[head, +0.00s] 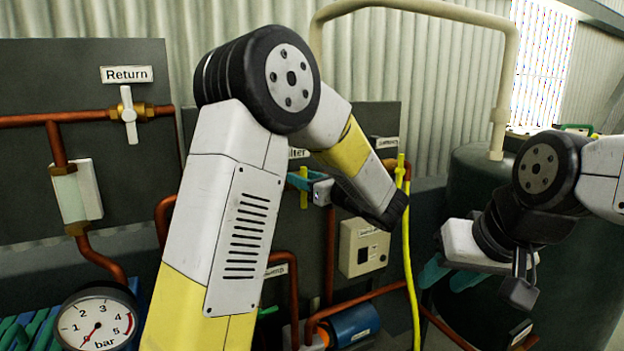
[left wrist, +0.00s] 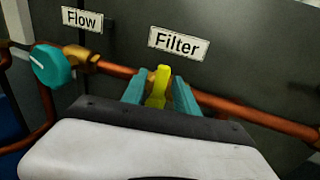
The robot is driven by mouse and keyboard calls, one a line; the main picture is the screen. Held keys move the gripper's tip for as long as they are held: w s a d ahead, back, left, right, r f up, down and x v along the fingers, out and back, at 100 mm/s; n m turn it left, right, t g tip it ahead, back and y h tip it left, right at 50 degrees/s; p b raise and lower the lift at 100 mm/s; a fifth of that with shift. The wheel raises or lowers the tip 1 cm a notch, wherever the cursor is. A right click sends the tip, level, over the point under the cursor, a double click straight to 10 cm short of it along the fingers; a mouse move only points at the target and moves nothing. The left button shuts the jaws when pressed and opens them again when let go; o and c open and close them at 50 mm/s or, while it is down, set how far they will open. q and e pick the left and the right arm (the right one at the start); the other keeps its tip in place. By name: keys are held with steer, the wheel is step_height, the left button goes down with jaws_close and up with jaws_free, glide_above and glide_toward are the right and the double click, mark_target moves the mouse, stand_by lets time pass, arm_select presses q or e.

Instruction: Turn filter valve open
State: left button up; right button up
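The filter valve's yellow handle (left wrist: 159,88) stands upright on the copper pipe below the "Filter" label (left wrist: 179,43) in the left wrist view. The teal fingers of my left gripper (left wrist: 160,95) are on either side of it, apart, with a small gap at the left finger. In the head view the handle (head: 304,196) shows as a yellow strip beside my left gripper (head: 310,184), and my left arm hides most of the "Filter" label. My right gripper (head: 449,275) is at the right, its teal fingers apart and empty, away from the valve.
A "Flow" label (left wrist: 82,19) and a teal knob (left wrist: 51,65) are left of the filter valve. A "Return" valve (head: 129,115), a pressure gauge (head: 98,322), a beige box (head: 363,248), a yellow hose (head: 409,240) and a dark green tank (head: 485,180) stand around.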

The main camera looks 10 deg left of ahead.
arm_select(q)
jaws_close()
steer(key=shift+a, duration=0.1)
stand_by(0.3)
steer(key=n, duration=0.2)
steer(key=shift+s+a+n+h, duration=0.25)
steer(key=shift+n+h, duration=0.15)
steer(key=f+n+h, duration=0.1)
steer(key=n, duration=0.3)
steer(key=a+n+h, duration=0.1)
steer(key=n+h, duration=0.1)
steer(key=n, duration=0.2)
steer(key=s+f+n+h, duration=0.1)
steer(key=n, duration=0.3)
steer(key=shift+a+f+t, duration=0.2)
steer(key=shift+f+t, duration=0.1)
steer(key=shift+f, duration=0.05)
